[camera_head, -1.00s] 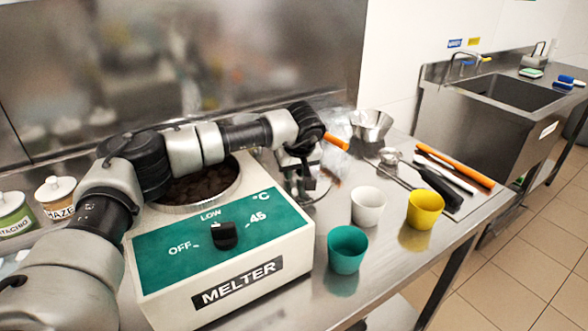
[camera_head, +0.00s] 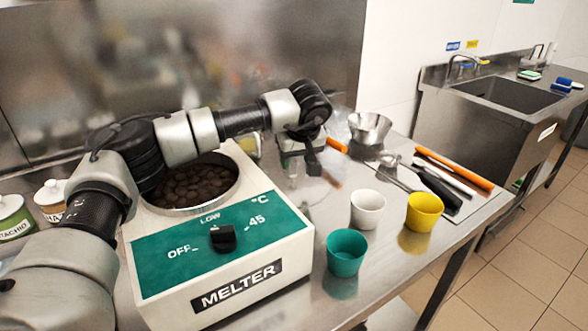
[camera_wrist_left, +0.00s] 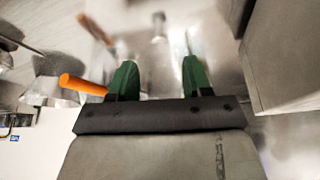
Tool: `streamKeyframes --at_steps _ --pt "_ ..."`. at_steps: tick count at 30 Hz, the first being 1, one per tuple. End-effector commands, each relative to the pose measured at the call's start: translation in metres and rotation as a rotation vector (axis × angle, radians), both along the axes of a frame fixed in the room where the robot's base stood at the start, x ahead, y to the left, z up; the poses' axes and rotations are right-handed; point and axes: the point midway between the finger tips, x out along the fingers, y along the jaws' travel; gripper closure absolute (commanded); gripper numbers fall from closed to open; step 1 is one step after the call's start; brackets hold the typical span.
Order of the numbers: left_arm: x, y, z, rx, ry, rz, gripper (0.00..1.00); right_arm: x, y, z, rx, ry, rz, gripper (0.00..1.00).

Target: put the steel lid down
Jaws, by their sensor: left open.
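My left gripper (camera_head: 303,170) hangs over the steel worktop just right of the melter (camera_head: 225,250), with its jaws apart. In the left wrist view its two green fingers (camera_wrist_left: 157,66) are spread, with nothing held between them. The steel lid does not stand out clearly from the shiny worktop; blurred bare steel shows beyond the fingers. The melter's round well is uncovered and full of dark brown pieces (camera_head: 195,185). My right gripper is not in view.
A white cup (camera_head: 367,208), a teal cup (camera_head: 346,252) and a yellow cup (camera_head: 424,212) stand near the front edge. A steel bowl (camera_head: 369,128), an orange handle (camera_head: 336,145) and several utensils lie behind them. Labelled tubs (camera_head: 51,200) stand left of the melter.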

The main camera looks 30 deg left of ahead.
Motion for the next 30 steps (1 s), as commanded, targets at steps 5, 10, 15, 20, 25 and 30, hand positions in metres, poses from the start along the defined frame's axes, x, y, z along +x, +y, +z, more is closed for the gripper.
streamKeyframes --at_steps 5,10,15,20,25,30 --pt "-0.009 -0.01 0.033 -0.001 -0.002 -0.002 0.51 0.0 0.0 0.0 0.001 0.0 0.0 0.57" --pt "-0.014 -0.015 0.05 0.0 0.0 -0.001 0.51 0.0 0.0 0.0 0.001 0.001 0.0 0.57" --pt "-0.016 -0.017 0.055 -0.001 0.001 0.0 0.51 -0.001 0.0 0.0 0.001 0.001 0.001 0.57" --pt "-0.016 -0.017 0.054 -0.001 0.001 0.0 0.51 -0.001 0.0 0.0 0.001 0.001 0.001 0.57" --pt "-0.015 -0.016 0.054 -0.001 0.001 0.0 0.51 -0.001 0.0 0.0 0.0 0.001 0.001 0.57" --pt "-0.015 -0.016 0.062 0.0 0.0 0.0 0.51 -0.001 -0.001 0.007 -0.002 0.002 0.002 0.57"
